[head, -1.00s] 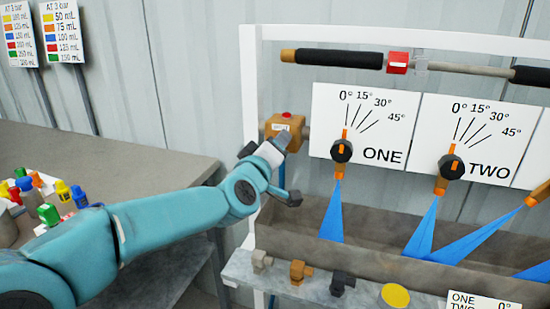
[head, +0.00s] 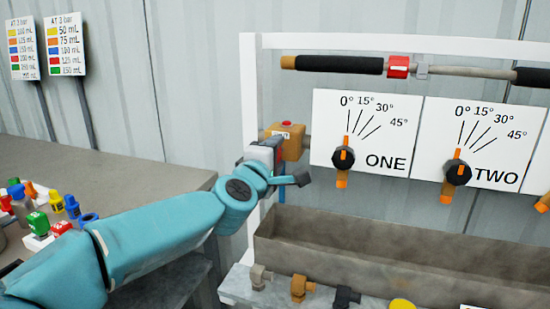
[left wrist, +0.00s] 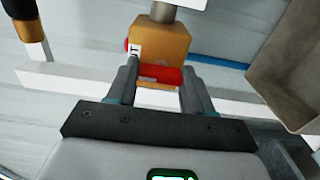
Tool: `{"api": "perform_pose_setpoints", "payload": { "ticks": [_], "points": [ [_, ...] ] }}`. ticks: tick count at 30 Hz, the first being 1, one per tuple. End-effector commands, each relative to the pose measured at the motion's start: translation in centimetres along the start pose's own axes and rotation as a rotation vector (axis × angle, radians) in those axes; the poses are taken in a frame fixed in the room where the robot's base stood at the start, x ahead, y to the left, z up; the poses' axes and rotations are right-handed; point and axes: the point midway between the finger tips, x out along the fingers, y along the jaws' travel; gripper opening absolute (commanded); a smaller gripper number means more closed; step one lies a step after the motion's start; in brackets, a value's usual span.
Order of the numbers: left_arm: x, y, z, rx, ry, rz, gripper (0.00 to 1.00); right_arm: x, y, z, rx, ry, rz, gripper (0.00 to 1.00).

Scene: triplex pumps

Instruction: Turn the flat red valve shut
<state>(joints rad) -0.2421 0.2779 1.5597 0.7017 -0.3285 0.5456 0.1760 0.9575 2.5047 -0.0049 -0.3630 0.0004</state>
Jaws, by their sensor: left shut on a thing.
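The flat red valve (left wrist: 160,75) shows in the left wrist view as a red bar on an orange-brown valve block (left wrist: 160,40). My left gripper (left wrist: 156,80) has its two fingers on either side of the red bar, shut on it. In the head view the valve block (head: 292,145) sits on the left post of the white frame, with a small red part on top and a white label. My left gripper (head: 268,146) reaches it from the left and hides its near side. My right gripper is in neither view.
Panels ONE (head: 385,162) and TWO (head: 492,175) with black-and-orange pointers stand to the right, above a grey trough (head: 360,245). A pipe with a red fitting (head: 398,66) runs above. Several coloured fittings lie on the left table (head: 180,172).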

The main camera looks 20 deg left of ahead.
Motion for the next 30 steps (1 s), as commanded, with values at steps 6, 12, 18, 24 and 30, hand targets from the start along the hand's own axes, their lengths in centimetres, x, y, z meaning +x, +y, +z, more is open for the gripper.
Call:
{"api": "perform_pose_setpoints", "payload": {
  "ticks": [6, 12, 18, 24, 30],
  "points": [
    [0.00, 0.03, 0.01, -0.021, 0.000, 0.000, 0.21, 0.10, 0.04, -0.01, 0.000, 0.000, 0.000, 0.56],
    [0.00, 0.04, 0.00, -0.022, 0.000, 0.000, 0.21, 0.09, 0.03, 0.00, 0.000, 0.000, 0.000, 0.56],
    [0.00, 0.04, 0.00, -0.021, 0.000, 0.000, 0.77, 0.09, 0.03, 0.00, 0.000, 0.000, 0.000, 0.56],
    [0.00, 0.02, 0.00, -0.020, 0.000, 0.000, 0.77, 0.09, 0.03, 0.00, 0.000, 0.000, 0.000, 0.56],
    [-0.84, 0.07, 0.00, -0.019, 0.000, 0.001, 0.77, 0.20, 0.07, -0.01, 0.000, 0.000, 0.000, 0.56]
  ]
}}
